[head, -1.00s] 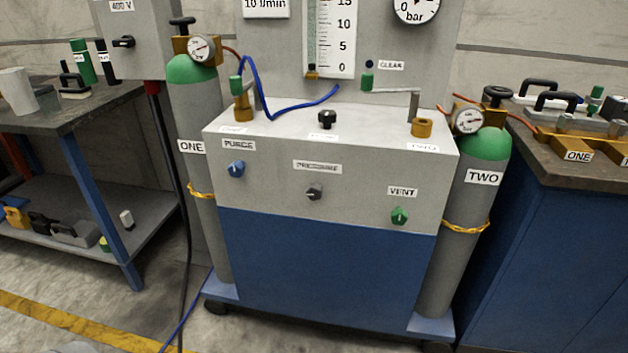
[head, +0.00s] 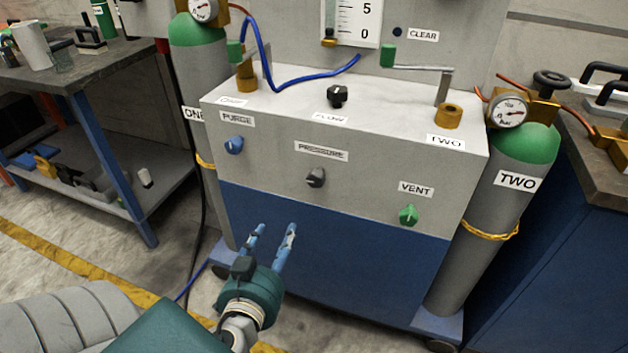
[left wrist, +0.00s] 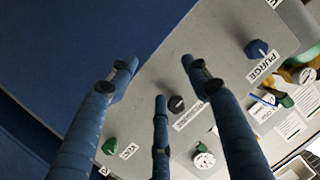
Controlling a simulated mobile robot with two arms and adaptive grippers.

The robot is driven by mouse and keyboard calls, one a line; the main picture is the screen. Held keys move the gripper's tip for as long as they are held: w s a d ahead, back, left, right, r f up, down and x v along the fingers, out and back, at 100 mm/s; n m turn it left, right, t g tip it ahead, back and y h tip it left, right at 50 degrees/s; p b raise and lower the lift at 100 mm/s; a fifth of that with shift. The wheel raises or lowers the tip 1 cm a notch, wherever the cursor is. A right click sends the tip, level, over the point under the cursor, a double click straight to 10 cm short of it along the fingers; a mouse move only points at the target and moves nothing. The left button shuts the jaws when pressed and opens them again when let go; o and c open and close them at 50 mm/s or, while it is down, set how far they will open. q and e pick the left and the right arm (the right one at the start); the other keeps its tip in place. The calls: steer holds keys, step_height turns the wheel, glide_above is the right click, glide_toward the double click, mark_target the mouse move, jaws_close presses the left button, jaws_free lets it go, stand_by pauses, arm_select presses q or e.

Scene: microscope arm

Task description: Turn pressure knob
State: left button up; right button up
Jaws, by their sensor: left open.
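The dark grey pressure knob (head: 315,177) sits in the middle of the grey front panel (head: 265,165), below the PRESSURE label (head: 321,151). In the left wrist view the same knob (left wrist: 177,104) shows between my fingers, farther off. My left gripper (head: 273,237) is open and empty, below and left of the knob and apart from it, in front of the blue lower panel. Its blue fingers also show in the left wrist view (left wrist: 159,82). My right gripper is not in view.
The blue purge knob (head: 234,145) is left of the pressure knob and the green vent knob (head: 408,214) is right of it. A black flow knob (head: 337,96) stands on top. Gas cylinders flank the cabinet, with a cylinder marked TWO (head: 497,210) at right. Floor in front looks clear.

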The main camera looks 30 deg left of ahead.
mark_target(314, 181)
arm_select(q)
steer(key=w+d+r+t+h, duration=0.1)
steer(key=d+r+t+h, duration=0.2)
steer(key=r, duration=0.4)
arm_select(e)
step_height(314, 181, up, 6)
steer(key=b, duration=0.4)
arm_select(q)
steer(key=shift+m+t+y, duration=0.3)
steer(key=shift+m+y, duration=0.1)
steer(key=shift+y, duration=0.1)
steer(key=x, duration=0.2)
steer(key=b+x, duration=0.1)
steer(key=x, duration=0.5)
steer(key=shift+d+r, duration=0.1)
steer(key=shift+d, duration=0.35)
steer(key=shift+w+a+r, duration=0.1)
steer(key=shift+w, duration=0.3)
steer(key=shift+b+x, duration=0.95)
steer(key=shift+b, duration=0.15)
steer(key=shift+r, duration=0.1)
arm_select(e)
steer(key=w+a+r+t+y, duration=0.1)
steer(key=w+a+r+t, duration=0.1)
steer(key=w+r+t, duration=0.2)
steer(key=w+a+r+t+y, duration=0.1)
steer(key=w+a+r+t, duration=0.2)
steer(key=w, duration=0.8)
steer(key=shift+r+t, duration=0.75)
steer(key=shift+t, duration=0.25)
